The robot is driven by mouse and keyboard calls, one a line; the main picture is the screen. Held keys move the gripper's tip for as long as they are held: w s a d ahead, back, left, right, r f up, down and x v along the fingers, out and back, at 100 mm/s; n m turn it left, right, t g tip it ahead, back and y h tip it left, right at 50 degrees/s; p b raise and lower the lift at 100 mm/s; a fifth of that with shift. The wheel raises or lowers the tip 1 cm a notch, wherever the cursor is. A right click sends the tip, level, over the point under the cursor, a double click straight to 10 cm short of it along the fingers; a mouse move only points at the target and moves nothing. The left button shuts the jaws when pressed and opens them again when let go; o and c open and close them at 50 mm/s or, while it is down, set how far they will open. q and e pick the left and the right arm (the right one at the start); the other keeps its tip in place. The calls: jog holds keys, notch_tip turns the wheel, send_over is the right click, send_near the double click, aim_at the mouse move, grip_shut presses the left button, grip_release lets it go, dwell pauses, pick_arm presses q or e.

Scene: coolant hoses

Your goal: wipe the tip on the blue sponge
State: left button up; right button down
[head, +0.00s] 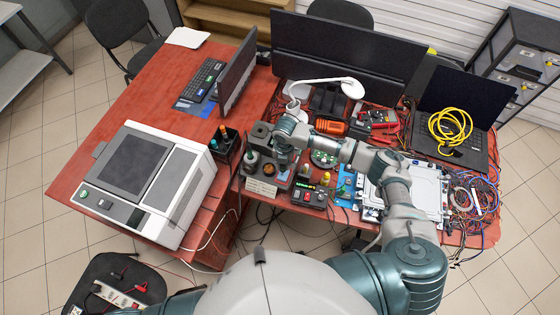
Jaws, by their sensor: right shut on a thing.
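My right gripper (283,167) reaches in from the right across the red bench and points down beside a dark station with round holders. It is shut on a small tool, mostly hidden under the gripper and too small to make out. The tip of that tool does not show clearly. I cannot pick out the blue sponge for certain; the gripper and wrist cover part of the station. A flat blue piece (346,185) lies on the bench right of the gripper, but I cannot tell what it is. My left gripper is out of view.
A box with colored knobs (313,197) stands at the bench's front edge. A white lamp (350,88) arches behind my wrist. A metal case (425,190) lies under my forearm. A laptop with a yellow cable (450,127) is at right; a large white machine (145,185) is at left.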

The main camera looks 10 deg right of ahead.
jog(key=shift+s+d, duration=0.15)
jog(key=shift+d, duration=0.05)
jog(key=shift+w+a, duration=0.6)
jog(key=shift+a, duration=0.35)
jog(key=shift+d, duration=0.1)
jog(key=shift+s+d, duration=0.25)
jog(key=shift+d, duration=0.05)
jog(key=shift+s+d+p, duration=0.35)
jog(key=shift+d+p, duration=0.2)
jog(key=shift+p, duration=0.1)
notch_tip(320, 180, up, 6)
jog(key=p, duration=0.6)
jog(key=shift+r, duration=0.1)
